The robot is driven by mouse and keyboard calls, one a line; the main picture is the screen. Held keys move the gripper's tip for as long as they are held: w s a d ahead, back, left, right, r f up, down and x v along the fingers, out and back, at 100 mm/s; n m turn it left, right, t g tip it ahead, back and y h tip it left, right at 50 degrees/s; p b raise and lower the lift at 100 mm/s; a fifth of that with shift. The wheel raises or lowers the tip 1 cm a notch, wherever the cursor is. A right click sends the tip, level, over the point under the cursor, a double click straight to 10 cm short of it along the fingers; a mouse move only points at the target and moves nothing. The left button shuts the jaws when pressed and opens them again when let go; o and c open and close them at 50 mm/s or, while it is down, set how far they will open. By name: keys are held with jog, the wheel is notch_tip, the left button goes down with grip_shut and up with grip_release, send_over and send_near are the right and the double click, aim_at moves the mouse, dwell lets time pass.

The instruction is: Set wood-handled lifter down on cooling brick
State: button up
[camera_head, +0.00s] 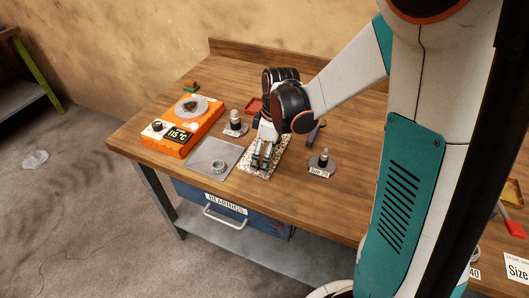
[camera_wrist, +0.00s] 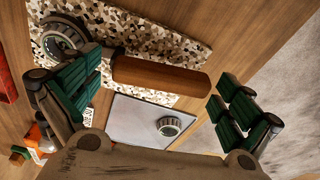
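The wood-handled lifter shows in the wrist view as a brown wooden handle (camera_wrist: 160,77) with a round grey metal part (camera_wrist: 62,36) at its left. It lies over the speckled cooling brick (camera_wrist: 225,22), apparently resting on it; the exact contact is not clear. My gripper (camera_wrist: 162,88) is open, its green-padded fingers wide apart on either side of the handle, with a gap at the right finger. In the head view my gripper (camera_head: 262,162) points down over the speckled brick (camera_head: 283,147) and mostly hides the lifter.
A grey sheet (camera_head: 203,154) with a bearing ring (camera_head: 218,167) lies just left of the brick. Farther left is an orange heater (camera_head: 172,146) reading 115 °C. Posts stand behind-left (camera_head: 236,121) and right, labelled Size 70 (camera_head: 322,160). A red tray (camera_head: 253,106) is behind.

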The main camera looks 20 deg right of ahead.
dwell(0.3)
notch_tip(320, 180, up, 12)
jog(key=s+d, duration=0.1)
jog(key=shift+d, duration=0.3)
jog(key=s+a+r+m+t, duration=0.1)
jog(key=s+r+m+t, duration=0.1)
jog(key=s+m, duration=0.3)
jog(key=s+a+r+m+t+h, duration=0.1)
jog(key=s+m+t, duration=0.3)
jog(key=s, duration=0.6)
jog(key=shift+a+r+m+h, duration=0.3)
jog(key=shift+a+r+m, duration=0.1)
jog(key=shift+m, duration=0.6)
jog(key=shift+f, duration=0.1)
dwell(0.7)
